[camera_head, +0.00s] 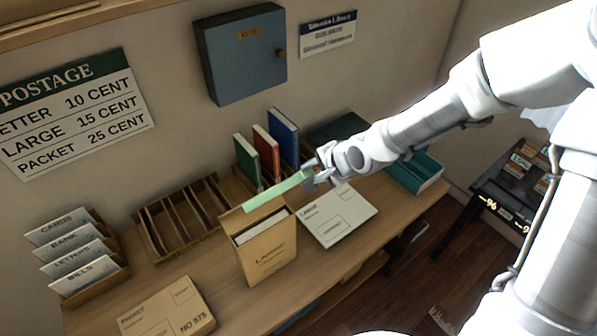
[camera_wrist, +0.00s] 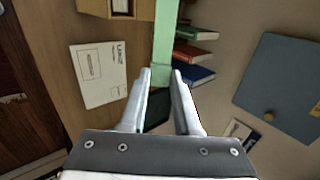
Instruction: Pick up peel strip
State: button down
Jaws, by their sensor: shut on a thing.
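The peel strip (camera_head: 275,192) is a long pale green band. My gripper (camera_head: 311,176) is shut on its right end, and the strip slants down to the left in front of the upright books. In the wrist view the peel strip (camera_wrist: 165,45) runs up from between the fingertips of my gripper (camera_wrist: 160,78). Below the strip in the head view stands a tan envelope (camera_head: 268,259) marked LARGE, its top open with a pale edge inside. The strip overlaps the envelope's raised flap; I cannot tell whether they touch.
A white LARGE envelope (camera_head: 338,215) lies on the desk to the right. An empty slotted wooden rack (camera_head: 160,222), a card holder (camera_head: 92,284) and a packet (camera_head: 168,312) are left. Green, red and blue books (camera_head: 284,136) stand behind. A teal tray (camera_head: 414,174) is far right.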

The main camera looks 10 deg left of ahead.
jog(key=w+d+r+p, duration=0.1)
jog(key=d+r, duration=0.5)
jog(key=r, duration=0.4)
jog(key=shift+d, duration=0.4)
dwell(1.1)
jog(key=shift+w, duration=0.1)
dwell(0.3)
